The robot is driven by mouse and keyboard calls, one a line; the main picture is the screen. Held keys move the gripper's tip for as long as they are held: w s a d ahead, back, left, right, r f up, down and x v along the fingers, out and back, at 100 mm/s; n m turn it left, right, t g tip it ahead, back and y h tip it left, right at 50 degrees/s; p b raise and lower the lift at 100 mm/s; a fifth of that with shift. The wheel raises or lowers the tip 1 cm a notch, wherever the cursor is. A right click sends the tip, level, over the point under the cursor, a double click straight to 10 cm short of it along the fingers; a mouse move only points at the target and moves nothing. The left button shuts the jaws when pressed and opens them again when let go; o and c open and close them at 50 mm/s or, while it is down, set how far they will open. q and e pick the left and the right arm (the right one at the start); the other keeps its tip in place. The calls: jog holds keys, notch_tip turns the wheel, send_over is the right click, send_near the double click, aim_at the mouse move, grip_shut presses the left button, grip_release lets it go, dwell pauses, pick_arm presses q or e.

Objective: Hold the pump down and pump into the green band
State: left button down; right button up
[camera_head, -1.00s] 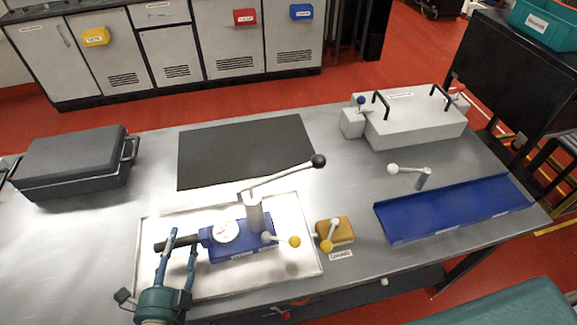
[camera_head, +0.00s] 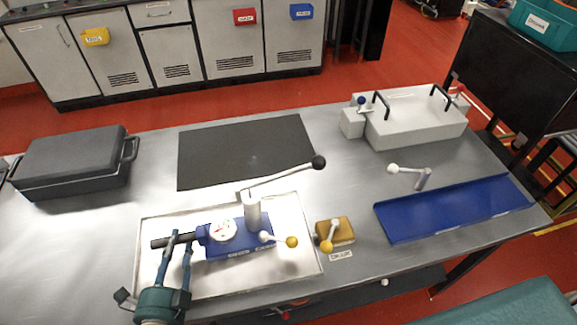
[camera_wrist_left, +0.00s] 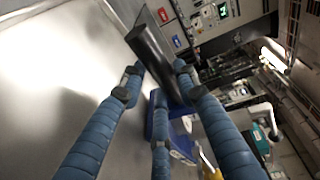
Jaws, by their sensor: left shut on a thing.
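The blue pump (camera_head: 238,246) sits on the white tray at the front of the bench. It has a round white gauge (camera_head: 222,230) with small coloured marks, too small to read. A grey post carries a long lever (camera_head: 280,178) with a black knob, slanting up to the right. A short lever with a yellow knob (camera_head: 292,242) is at its right end. My left gripper (camera_head: 184,237) is shut on the pump's black bar (camera_head: 159,243) at the left end. The bar (camera_wrist_left: 155,58) also shows between the blue fingers in the left wrist view. My right gripper is not in view.
The white tray (camera_head: 308,250) lies under the pump. A yellow block with a lever (camera_head: 343,234) stands just right of it. A blue channel (camera_head: 455,210), a grey box (camera_head: 415,122), a black case (camera_head: 75,158) and a dark mat (camera_head: 235,150) share the bench.

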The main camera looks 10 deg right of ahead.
pick_arm(q)
jog(key=shift+f, duration=0.15)
dwell(1.2)
jog(key=shift+s+f, duration=0.2)
jog(key=shift+f, duration=0.2)
